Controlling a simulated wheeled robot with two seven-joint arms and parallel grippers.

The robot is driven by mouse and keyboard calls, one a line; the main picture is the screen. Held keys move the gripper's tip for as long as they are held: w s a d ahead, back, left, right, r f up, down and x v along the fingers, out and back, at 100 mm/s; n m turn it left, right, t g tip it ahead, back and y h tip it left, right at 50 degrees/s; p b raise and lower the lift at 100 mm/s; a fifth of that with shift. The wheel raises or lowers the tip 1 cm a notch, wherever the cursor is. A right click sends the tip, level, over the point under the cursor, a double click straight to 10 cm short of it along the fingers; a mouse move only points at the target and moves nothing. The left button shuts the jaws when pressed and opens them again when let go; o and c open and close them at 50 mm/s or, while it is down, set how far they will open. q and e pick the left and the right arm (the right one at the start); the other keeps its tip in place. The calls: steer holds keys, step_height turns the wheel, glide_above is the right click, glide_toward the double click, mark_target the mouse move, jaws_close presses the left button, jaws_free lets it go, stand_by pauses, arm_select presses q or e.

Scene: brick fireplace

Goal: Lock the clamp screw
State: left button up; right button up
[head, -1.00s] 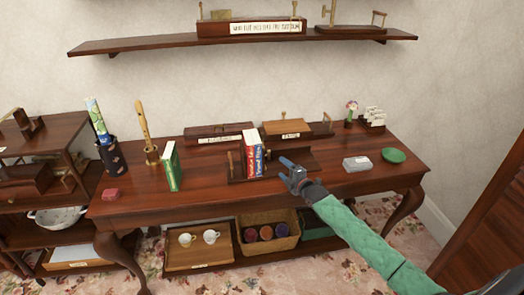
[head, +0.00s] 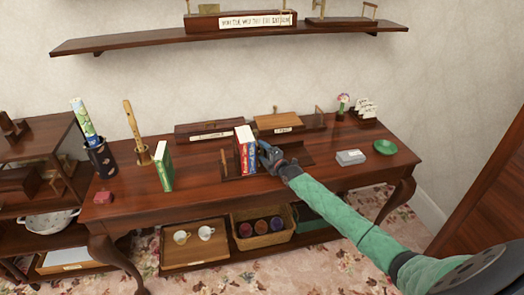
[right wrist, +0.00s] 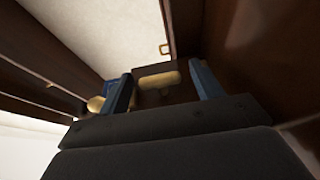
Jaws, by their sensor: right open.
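A wooden book rack (head: 293,161) stands on the long table, with red and blue books (head: 245,149) upright at its left part. My right gripper (head: 267,152) is just right of these books, over the rack, with its blue fingers apart. In the right wrist view, a brass, bar-shaped piece (right wrist: 158,79), which looks like the clamp screw's head, lies in the gap between the open fingers (right wrist: 160,88). It sits against a dark wooden part, and I cannot tell whether a finger touches it. In the head view my gripper hides the screw. My left gripper is out of view.
A green book (head: 164,167) and a brass-based wooden pipe (head: 134,131) stand to the left. Long wooden boxes (head: 211,131) lie behind the rack. The front of the table is mostly clear.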

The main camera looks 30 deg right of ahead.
steer(key=shift+w+a, duration=0.1)
steer(key=shift+w, duration=0.3)
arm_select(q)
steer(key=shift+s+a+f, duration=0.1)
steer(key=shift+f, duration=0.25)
arm_select(e)
steer(key=c, duration=1)
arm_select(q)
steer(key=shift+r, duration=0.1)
arm_select(e)
steer(key=shift+r, duration=0.1)
